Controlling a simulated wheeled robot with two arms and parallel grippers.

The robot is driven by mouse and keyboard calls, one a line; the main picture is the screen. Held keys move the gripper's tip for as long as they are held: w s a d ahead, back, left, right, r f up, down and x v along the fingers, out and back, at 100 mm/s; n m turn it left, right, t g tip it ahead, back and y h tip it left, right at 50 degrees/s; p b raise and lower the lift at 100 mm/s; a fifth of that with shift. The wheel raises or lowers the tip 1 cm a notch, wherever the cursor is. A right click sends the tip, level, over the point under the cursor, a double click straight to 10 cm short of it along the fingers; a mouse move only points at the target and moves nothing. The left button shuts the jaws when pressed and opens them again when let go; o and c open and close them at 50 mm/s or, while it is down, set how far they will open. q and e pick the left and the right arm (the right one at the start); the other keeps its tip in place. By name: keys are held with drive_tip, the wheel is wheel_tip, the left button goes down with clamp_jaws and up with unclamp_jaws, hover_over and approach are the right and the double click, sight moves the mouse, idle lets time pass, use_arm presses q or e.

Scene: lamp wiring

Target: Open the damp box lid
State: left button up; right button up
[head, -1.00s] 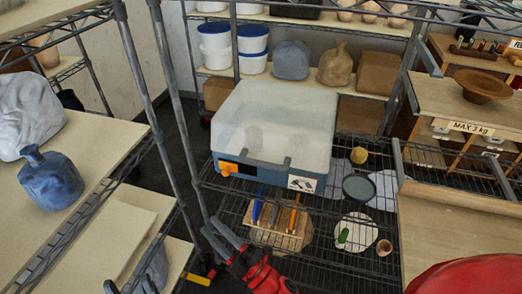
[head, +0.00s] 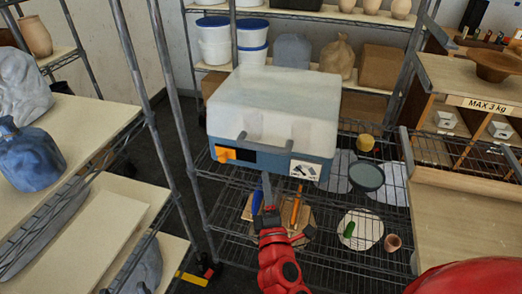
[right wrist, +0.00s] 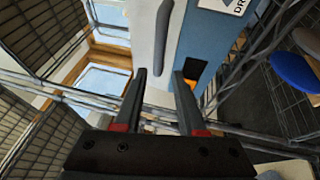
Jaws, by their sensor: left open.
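The damp box (head: 270,162) stands on the wire shelf with a blue-grey body and a pale, cloudy lid (head: 270,95). The lid is shut. An orange latch (head: 225,153) sits on its front left and a picture label (head: 305,170) on its front right. My right gripper (head: 268,192) is in front of and below the front face. In the right wrist view my right gripper (right wrist: 160,85) is open and empty, with the box's front edge beyond the fingertips and a dark bar (right wrist: 164,25) on the lid.
A wooden tool block, a dark bowl (head: 366,177), a yellow sponge (head: 365,142) and small cups lie on the wire shelves around and below the box. A metal post (head: 175,130) stands left of it. Buckets (head: 215,45) and bags stand behind. A wooden worktop (head: 465,215) is at right.

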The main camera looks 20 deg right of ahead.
sight(262, 146)
drive_tip(key=p+x, duration=0.3)
drive_tip(key=x, duration=0.8)
drive_tip(key=shift+w+d+r, duration=0.1)
drive_tip(key=shift+w+r, duration=0.1)
drive_tip(key=shift+w, duration=0.55)
clamp_jaws()
drive_tip(key=shift+f, duration=0.1)
idle(0.3)
